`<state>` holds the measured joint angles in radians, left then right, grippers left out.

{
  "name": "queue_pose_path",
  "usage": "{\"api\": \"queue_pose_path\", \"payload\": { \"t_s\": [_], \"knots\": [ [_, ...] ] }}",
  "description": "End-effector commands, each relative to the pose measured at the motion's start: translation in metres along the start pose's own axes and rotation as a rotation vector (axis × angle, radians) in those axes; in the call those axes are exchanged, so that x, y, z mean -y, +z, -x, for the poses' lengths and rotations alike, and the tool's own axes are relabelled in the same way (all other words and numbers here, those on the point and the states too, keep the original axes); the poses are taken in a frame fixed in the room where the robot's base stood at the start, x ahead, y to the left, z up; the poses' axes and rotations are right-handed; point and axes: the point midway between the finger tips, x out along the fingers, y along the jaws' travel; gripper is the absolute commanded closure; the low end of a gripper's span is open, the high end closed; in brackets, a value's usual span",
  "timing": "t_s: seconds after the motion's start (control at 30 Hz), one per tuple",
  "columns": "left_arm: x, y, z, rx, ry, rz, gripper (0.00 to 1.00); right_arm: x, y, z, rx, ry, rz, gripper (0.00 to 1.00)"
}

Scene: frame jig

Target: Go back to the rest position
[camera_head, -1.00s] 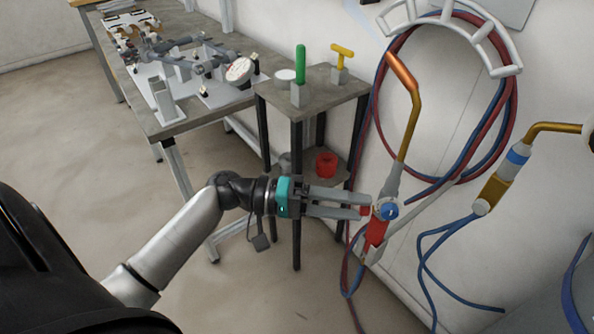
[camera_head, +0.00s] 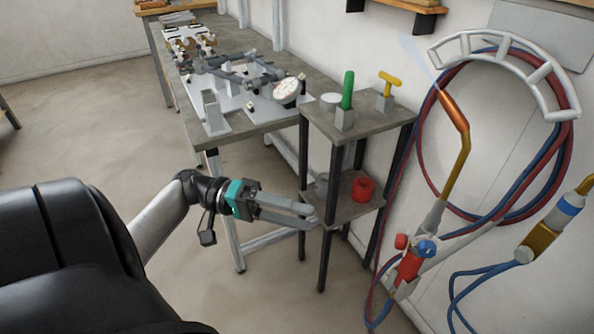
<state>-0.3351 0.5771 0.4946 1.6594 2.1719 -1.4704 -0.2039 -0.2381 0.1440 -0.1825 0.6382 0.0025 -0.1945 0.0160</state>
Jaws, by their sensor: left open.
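My left gripper (camera_head: 314,217) is open and empty, its fingers pointing right beside the front of the small side table (camera_head: 360,128). The torch (camera_head: 452,165) hangs at the right, with a copper tip, a brass neck, a red body and red and blue knobs. A clear gap lies between my left fingertips and the torch. A faint pale streak shows at the torch tip. My right gripper is not in view.
The side table holds a green-handled tool (camera_head: 347,90) and a yellow T-handle (camera_head: 388,82); a red round part (camera_head: 362,189) sits on its lower shelf. Behind is a workbench (camera_head: 262,122) with a frame jig (camera_head: 240,72). Hoses (camera_head: 566,130) loop on a wall rack. The floor at left is clear.

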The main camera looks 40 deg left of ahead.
Motion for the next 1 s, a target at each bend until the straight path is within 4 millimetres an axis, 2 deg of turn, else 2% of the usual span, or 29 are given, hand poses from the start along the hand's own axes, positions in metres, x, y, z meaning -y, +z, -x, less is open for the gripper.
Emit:
{"api": "queue_pose_path", "payload": {
  "t_s": [0.47,0.57,0.67,0.77,0.8,0.87,0.9,1.0],
  "knots": [
    [0.000,0.000,0.000,0.000,-0.001,0.001,0.37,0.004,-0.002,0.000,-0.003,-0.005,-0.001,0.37],
    [0.009,0.000,-0.001,-0.012,-0.020,0.016,0.37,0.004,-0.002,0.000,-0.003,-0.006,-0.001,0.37],
    [0.042,0.000,-0.003,-0.048,-0.098,0.066,0.37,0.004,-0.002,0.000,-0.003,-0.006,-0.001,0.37],
    [0.101,0.007,-0.004,-0.100,-0.245,0.148,0.37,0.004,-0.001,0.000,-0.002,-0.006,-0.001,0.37],
    [0.128,0.013,-0.004,-0.121,-0.316,0.182,0.37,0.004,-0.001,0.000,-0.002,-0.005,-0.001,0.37],
    [0.170,0.025,-0.001,-0.143,-0.428,0.226,0.37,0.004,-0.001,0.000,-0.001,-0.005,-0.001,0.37],
    [0.196,0.035,0.002,-0.153,-0.504,0.251,0.37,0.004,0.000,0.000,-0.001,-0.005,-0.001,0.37],
    [0.256,0.066,0.011,-0.160,-0.691,0.291,0.37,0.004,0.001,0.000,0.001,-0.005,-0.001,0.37]
  ]
}}
